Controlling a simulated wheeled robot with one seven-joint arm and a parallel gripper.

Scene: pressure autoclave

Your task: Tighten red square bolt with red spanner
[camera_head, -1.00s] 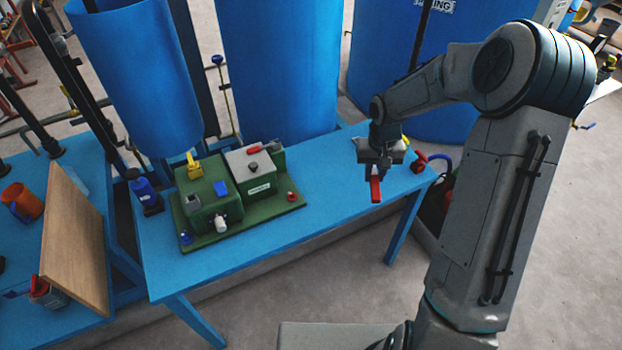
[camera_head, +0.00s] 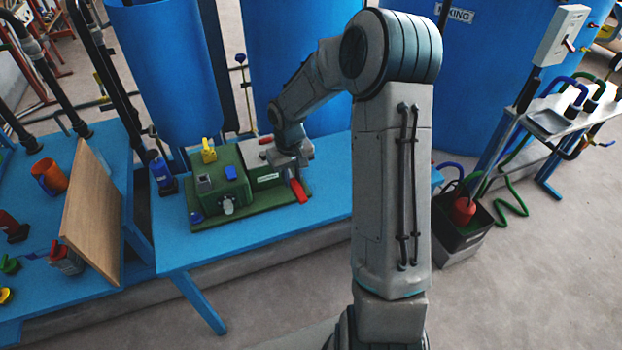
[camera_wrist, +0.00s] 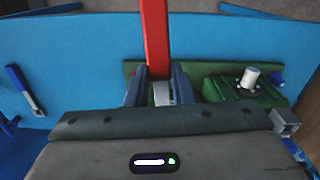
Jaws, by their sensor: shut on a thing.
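My gripper (camera_head: 292,163) is shut on the red spanner (camera_head: 299,190), over the right end of the green machine base (camera_head: 262,205). The red square bolt is not visible now; my gripper and the spanner cover the base's right corner, where a small red bolt showed earlier. I cannot tell whether the spanner touches the bolt.
The green block with a white knob (camera_head: 228,206) stands left of my gripper, with a yellow part (camera_head: 208,150) on top. A blue bottle (camera_head: 161,172) is farther left. The blue table (camera_head: 245,241) is clear in front. Large blue tanks (camera_head: 285,50) rise behind.

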